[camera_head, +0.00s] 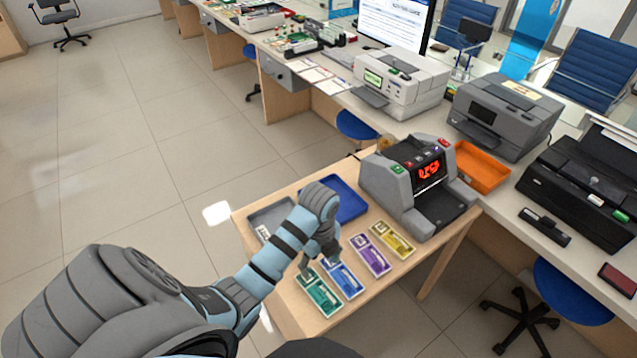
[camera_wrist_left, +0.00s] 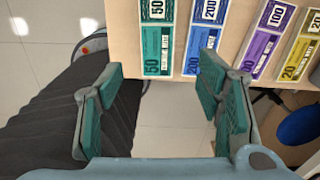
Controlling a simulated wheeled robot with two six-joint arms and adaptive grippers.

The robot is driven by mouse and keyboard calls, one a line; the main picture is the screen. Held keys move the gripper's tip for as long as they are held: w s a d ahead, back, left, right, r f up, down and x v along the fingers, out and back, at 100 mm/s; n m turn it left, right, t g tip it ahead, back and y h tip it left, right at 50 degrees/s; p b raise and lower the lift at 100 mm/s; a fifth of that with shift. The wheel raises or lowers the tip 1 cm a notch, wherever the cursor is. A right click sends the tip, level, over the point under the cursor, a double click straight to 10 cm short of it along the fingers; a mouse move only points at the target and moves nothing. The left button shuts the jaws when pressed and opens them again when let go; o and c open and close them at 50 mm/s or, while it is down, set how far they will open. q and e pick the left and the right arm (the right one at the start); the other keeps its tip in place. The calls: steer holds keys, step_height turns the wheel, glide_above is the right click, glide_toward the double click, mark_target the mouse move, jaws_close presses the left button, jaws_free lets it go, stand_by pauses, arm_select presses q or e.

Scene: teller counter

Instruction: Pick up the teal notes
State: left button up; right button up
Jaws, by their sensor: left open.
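The teal notes (camera_head: 319,296) lie flat at the near left end of a row of banknote bundles on the wooden table. They also show at the top of the left wrist view (camera_wrist_left: 156,42). My left gripper (camera_head: 318,263) is at the back end of the teal and blue notes in the head view. In the left wrist view my left gripper (camera_wrist_left: 155,88) is open and empty, its two fingers wide apart, with the teal notes ahead between and beyond them. My right gripper is not in view.
Blue notes (camera_head: 343,280), purple notes (camera_head: 371,254) and yellow notes (camera_head: 393,240) lie beside the teal ones. A grey tray (camera_head: 262,214) and blue tray (camera_head: 347,206) sit behind. A counting machine (camera_head: 418,180) stands at the table's right.

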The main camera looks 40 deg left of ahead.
mark_target(319, 290)
arm_select(q)
steer(key=f+b, duration=0.1)
steer(key=f, duration=0.3)
steer(key=f+b, duration=0.1)
steer(key=f, duration=0.4)
steer(key=f+b, duration=0.1)
steer(key=f, duration=0.4)
steer(key=shift+s+d, duration=0.15)
steer(key=shift+s, duration=0.1)
steer(key=c, duration=1)
